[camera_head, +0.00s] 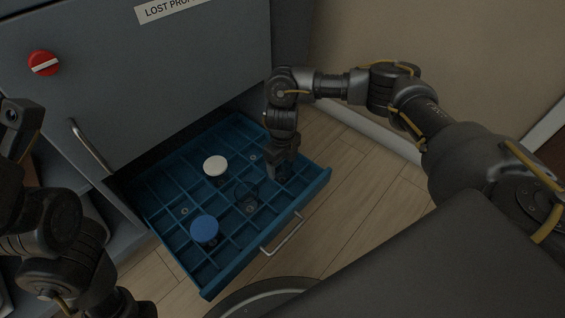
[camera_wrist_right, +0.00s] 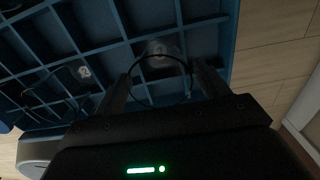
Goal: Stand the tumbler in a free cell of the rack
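The rack is a blue divided tray (camera_head: 327,178) in a pulled-out drawer. My right gripper (camera_head: 281,172) points down over its right-hand part. In the right wrist view, a clear tumbler (camera_wrist_right: 160,88) is between its fingers (camera_wrist_right: 162,80). Both fingers appear to touch it near the rim; whether its base rests on a cell floor is hard to tell. Another clear glass (camera_head: 246,194) stands in a cell to the left of the gripper. A white-topped item (camera_head: 215,166) and a blue-topped item (camera_head: 204,229) occupy other cells. My left gripper's fingers cannot be made out.
The grey cabinet (camera_head: 150,60) stands behind the drawer, with a red knob (camera_head: 44,63). The drawer handle (camera_head: 283,234) juts out at the front. Several cells are empty, some with small round discs on the floor. Wooden floor (camera_head: 365,195) is clear at right.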

